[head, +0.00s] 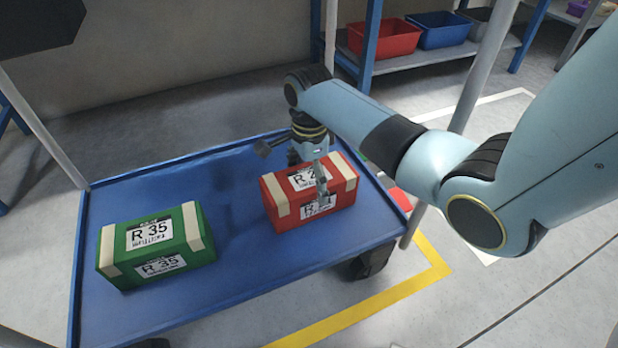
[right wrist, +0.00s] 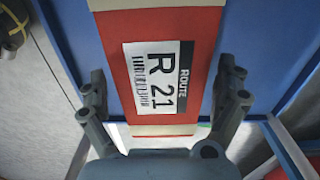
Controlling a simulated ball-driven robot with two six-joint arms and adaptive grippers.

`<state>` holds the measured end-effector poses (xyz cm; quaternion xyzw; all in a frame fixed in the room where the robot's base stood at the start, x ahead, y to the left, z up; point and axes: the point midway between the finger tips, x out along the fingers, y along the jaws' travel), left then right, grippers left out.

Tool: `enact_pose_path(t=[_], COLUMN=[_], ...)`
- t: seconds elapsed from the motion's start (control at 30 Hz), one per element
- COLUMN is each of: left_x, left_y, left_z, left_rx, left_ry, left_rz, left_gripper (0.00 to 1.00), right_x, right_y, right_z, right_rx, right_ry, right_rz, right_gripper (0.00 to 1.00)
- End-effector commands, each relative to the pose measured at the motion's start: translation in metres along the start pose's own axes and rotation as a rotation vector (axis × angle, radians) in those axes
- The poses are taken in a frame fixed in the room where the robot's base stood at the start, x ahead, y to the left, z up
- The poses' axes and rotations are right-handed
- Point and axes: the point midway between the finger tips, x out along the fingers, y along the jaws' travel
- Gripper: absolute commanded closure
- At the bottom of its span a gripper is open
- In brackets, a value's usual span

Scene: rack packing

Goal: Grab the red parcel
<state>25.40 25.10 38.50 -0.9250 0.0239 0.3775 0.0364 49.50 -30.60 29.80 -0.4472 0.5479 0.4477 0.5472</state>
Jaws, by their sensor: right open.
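The red parcel (head: 338,193) lies on the blue cart top near its right end. It has cream bands and white labels; "R 21" reads on the red parcel (right wrist: 195,40) in the right wrist view. My right gripper (head: 294,168) is over the parcel, pointing down. In the right wrist view, the right gripper (right wrist: 164,72) is open, with its fingers at either side of the parcel and a gap on each side. In the head view one finger hides part of the labels. My left gripper is not in view.
A green parcel (head: 196,258) marked "R 35" lies on the left of the blue cart top (head: 235,268). Pale posts rise at the cart's corners. Behind, a shelf holds a red bin (head: 385,40) and a blue bin (head: 440,32). Bare cart top separates the parcels.

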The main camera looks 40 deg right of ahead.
Motion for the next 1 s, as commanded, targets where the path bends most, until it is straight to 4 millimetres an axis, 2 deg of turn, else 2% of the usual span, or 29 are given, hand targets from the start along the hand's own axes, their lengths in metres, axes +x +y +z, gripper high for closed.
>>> enact_pose_path(t=[0.27, 0.8, 1.0], left_x=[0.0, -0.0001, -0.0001], left_y=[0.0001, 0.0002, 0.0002], left_z=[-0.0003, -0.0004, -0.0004], left_rx=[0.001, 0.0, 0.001], left_ry=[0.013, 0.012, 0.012], left_rz=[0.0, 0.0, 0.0], left_gripper=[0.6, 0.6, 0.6], right_x=[0.0002, 0.0007, 0.0003], right_y=[-0.0005, 0.0001, -0.0004], right_z=[0.0, -0.0001, 0.0], right_rx=[0.0, 0.0, 0.0], right_ry=[0.0, 0.0, 0.0], right_rz=[-0.001, 0.0, -0.001], right_gripper=[0.0, 0.69, 0.7])
